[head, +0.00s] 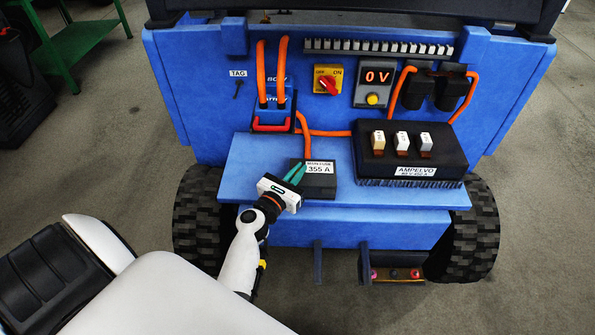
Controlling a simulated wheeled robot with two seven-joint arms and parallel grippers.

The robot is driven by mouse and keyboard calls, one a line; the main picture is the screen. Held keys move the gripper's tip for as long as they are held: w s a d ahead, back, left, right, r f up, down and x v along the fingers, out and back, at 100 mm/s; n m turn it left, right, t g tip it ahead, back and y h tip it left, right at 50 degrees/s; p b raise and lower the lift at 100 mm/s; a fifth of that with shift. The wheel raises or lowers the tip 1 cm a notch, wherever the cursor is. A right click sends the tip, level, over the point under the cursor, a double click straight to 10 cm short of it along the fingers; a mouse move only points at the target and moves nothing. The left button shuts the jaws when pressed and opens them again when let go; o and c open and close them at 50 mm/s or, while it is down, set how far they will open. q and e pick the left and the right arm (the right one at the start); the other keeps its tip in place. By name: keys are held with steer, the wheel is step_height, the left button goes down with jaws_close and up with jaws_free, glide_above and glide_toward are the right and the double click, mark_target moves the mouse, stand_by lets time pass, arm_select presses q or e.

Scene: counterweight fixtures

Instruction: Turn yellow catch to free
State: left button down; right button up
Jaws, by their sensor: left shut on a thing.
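My left gripper (295,173) reaches in from the lower left. Its teal fingers are shut at the left end of a black box labelled 355 A (320,188), on the blue shelf. The part between the fingers is hidden by them; from its place on the box, it appears to be the yellow catch. I cannot see which way the catch is turned. My right gripper is not in view.
Orange cables (305,135) run behind the box. A black AMPELVO unit (450,160) stands right of it. The shelf's left part is clear.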

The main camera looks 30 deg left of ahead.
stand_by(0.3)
arm_select(q)
steer(key=c, duration=1.6)
jaws_free()
steer(key=shift+o, duration=0.2)
